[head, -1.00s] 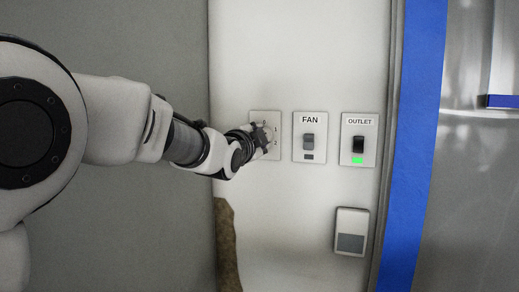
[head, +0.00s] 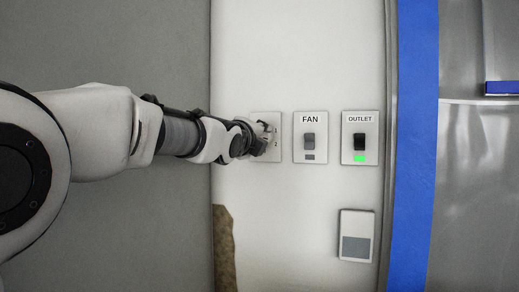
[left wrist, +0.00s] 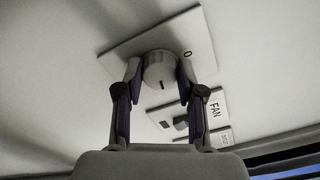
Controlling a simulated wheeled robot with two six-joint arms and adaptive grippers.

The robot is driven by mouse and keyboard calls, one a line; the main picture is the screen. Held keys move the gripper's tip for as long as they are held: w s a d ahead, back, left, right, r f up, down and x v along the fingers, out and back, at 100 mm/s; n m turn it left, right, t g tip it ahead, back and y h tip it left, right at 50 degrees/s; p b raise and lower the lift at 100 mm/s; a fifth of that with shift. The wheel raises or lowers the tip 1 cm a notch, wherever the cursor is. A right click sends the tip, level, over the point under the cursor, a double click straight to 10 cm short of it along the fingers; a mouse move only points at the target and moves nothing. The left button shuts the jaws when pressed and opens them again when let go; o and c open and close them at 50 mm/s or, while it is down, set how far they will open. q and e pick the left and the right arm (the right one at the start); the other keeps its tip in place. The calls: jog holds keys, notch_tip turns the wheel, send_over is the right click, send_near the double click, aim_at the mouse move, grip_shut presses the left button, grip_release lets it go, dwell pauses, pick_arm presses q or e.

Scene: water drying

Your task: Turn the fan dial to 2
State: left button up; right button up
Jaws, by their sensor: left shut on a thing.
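The fan dial is a round grey knob (left wrist: 158,70) on a light plate (left wrist: 200,42), with a "0" printed beside it in the left wrist view. A short dark mark shows on the knob's face, away from the "0". My left gripper (head: 264,138) is at this plate. In the left wrist view its two fingers (left wrist: 160,76) are closed on opposite sides of the knob. My right gripper is in neither view.
Right of the dial are a FAN switch (head: 309,140) and an OUTLET switch (head: 360,142) with a green light below it. A small box (head: 356,222) is lower on the wall. A blue strip (head: 415,150) runs vertically at the right.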

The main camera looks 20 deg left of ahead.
pick_arm(q)
jog(key=shift+r+m+b, duration=0.25)
jog(key=shift+m+b, duration=0.25)
jog(key=shift+m, duration=1.1)
jog(key=shift+r, duration=0.1)
jog(key=o, duration=1.1)
jog(key=shift+o, duration=0.2)
jog(key=shift+w, duration=0.1)
jog(key=shift+f, duration=0.25)
